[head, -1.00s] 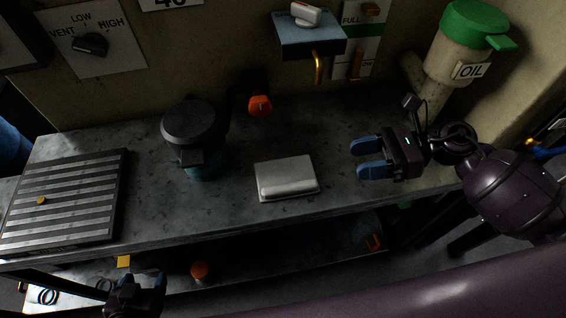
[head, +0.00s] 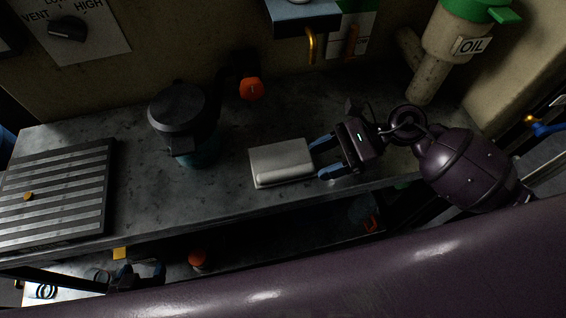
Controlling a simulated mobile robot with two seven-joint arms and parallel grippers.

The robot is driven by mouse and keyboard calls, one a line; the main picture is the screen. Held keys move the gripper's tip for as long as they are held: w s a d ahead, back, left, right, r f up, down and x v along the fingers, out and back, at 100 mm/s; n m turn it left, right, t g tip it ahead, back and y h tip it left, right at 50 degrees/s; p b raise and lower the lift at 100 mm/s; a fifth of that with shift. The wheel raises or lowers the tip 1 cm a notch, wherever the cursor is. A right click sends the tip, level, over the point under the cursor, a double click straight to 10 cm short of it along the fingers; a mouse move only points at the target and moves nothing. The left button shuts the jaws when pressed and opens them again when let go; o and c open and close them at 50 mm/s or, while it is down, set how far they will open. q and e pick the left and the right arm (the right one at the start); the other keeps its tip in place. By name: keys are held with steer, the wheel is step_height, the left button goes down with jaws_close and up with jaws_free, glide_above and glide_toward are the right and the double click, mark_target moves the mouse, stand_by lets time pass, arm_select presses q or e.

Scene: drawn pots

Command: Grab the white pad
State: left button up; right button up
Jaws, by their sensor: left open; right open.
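The white pad (head: 281,163) is a flat, pale block with a thicker front edge. It lies on the grey worktop near its front edge, in the middle of the head view. My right gripper (head: 319,160) is open, its two blue fingers pointing left at the pad's right end. The fingertips are at or very near that end; I cannot tell whether they touch it. My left gripper (head: 137,275) is low at the left, below the worktop, partly hidden behind my purple body; its fingers point up and are apart.
A dark-lidded teal canister (head: 186,125) stands left of the pad. An orange knob (head: 251,89) is behind it. A slatted grille (head: 55,195) lies at the left end of the worktop (head: 140,215). An oil dispenser (head: 452,45) is at the back right. A lower shelf holds an orange item (head: 198,258).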

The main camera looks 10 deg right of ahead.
mark_target(281, 163)
steer(key=shift+x, duration=1.2)
steer(key=shift+c, duration=0.4)
jaws_close()
